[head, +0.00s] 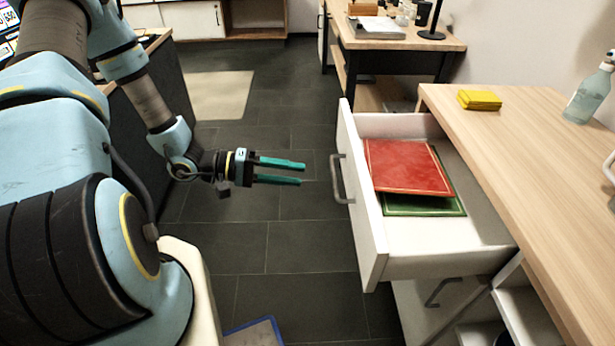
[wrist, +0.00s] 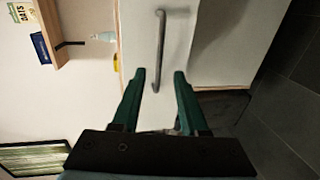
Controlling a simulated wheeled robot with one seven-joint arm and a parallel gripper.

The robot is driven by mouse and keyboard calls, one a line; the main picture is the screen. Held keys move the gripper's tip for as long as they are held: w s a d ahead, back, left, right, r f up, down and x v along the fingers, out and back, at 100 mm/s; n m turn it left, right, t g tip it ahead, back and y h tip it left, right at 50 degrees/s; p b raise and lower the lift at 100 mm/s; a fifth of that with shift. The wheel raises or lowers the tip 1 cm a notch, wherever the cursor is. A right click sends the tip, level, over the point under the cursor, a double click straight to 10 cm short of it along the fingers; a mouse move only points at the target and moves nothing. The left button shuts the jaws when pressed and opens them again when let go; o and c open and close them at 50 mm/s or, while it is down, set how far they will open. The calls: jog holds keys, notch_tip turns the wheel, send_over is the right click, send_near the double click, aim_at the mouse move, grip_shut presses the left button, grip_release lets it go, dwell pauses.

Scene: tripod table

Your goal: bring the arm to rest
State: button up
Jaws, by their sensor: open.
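My gripper (head: 303,173) is open and empty, with two green fingers pointing right toward the drawer front in the head view. It is apart from the drawer handle (head: 342,178). In the wrist view my gripper (wrist: 160,76) shows its two fingers spread, with the handle (wrist: 159,48) beyond and between them. The white drawer (head: 365,205) is pulled open. A red book-like item (head: 408,167) lies in it, partly on top of a green one (head: 425,206).
A wooden counter (head: 530,150) above the drawer bears a yellow cloth (head: 479,99) and a spray bottle (head: 588,95). A desk (head: 400,42) stands at the back. Dark floor (head: 265,235) is clear below my gripper. A blue-edged item (head: 253,335) lies at the bottom.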

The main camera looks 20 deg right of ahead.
jog(key=shift+w+a+r, duration=0.1)
jog(key=shift+a, duration=0.1)
dwell(0.3)
jog(key=w+a+r+t+y+p, duration=0.2)
jog(key=w+a+r+t+y, duration=0.2)
jog(key=w+a+t+y, duration=0.75)
jog(key=a+r+n+g+y, duration=0.2)
jog(key=a+r+y, duration=0.1)
jog(key=a+r, duration=0.65)
jog(key=s+a+r+n+g+p, duration=0.1)
jog(key=s+a+r+g, duration=0.1)
jog(key=s, duration=0.7)
notch_tip(320, 180, up, 2)
jog(key=shift+a, duration=0.55)
